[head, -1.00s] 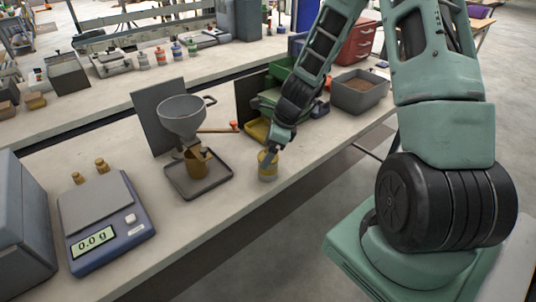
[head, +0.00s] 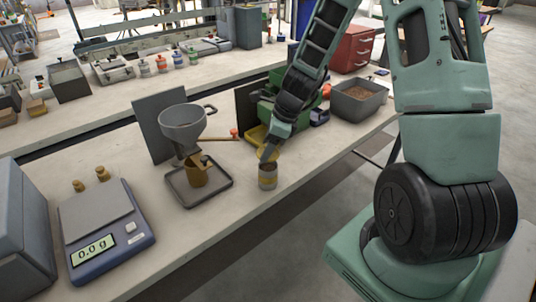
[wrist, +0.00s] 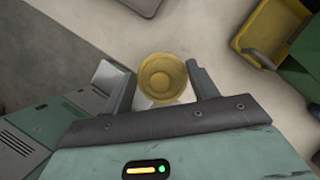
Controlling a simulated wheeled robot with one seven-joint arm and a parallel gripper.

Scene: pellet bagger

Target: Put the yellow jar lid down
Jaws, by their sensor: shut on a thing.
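The yellow jar lid (wrist: 162,78) is a round, ridged disc held between the two fingers of my gripper (wrist: 161,72) in the wrist view. In the head view the lid (head: 268,154) is small and partly covered by my gripper (head: 271,150). It is just above the jar (head: 267,180), which stands upright on the bench with a yellowish band and a grey upper part. The lid looks apart from the jar. In the wrist view the lid and gripper hide most of the jar.
A grey tray (head: 176,188) with a brown cup (head: 195,175) under a funnel (head: 183,122) is left of the jar. A yellow tray (head: 254,137) and green bins are behind. A scale (head: 118,243) reads 0.0 g. Bare bench lies in front of the jar.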

